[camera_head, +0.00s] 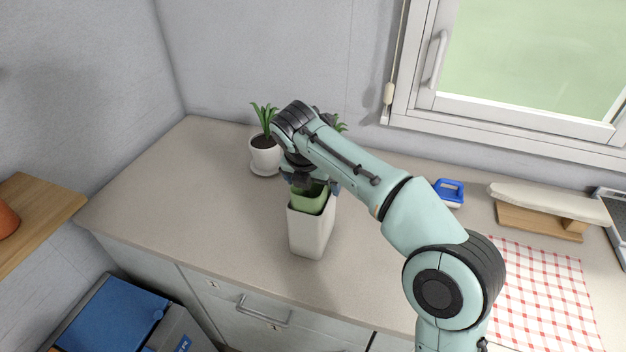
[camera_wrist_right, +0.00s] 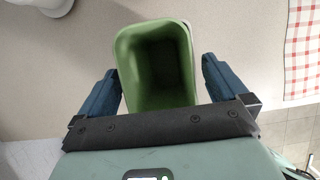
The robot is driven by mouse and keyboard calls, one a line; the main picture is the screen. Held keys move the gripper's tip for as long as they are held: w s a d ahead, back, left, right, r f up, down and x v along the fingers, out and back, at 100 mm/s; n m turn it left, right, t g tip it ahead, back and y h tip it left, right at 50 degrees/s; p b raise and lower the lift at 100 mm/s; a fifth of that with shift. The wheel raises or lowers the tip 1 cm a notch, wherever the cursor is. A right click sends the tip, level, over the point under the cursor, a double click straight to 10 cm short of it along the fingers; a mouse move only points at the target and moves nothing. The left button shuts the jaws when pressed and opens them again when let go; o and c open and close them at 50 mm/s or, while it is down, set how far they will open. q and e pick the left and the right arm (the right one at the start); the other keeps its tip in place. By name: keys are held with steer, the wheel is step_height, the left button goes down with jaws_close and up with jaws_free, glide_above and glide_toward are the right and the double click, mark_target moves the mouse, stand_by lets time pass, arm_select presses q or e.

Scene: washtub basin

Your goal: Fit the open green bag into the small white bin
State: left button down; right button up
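The open green bag (camera_wrist_right: 148,38) stands upright, its mouth facing my right wrist camera and its inside empty. In the head view the bag (camera_head: 308,200) rises a little above the rim of the small white bin (camera_head: 309,236), its lower part hidden inside. The bin stands upright on the counter. My right gripper (camera_head: 313,185) is directly above the bin. In the right wrist view its blue fingers (camera_wrist_right: 160,80) straddle the bag's sides, close against them, and appear to hold it. My left gripper is not in view.
A potted plant (camera_head: 265,157) on a saucer stands behind the bin, and another plant is mostly hidden by my right arm. A blue-handled brush (camera_head: 449,191), an ironing board (camera_head: 545,203) and a checked cloth (camera_head: 545,292) lie right. The counter left of the bin is clear.

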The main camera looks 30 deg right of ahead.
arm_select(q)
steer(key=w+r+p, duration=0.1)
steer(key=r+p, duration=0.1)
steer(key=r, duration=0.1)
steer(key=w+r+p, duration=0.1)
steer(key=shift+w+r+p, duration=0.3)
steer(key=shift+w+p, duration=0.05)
arm_select(e)
steer(key=v, duration=1.3)
steer(key=shift+r, duration=0.2)
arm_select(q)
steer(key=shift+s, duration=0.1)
arm_select(e)
steer(key=shift+s+f, duration=0.1)
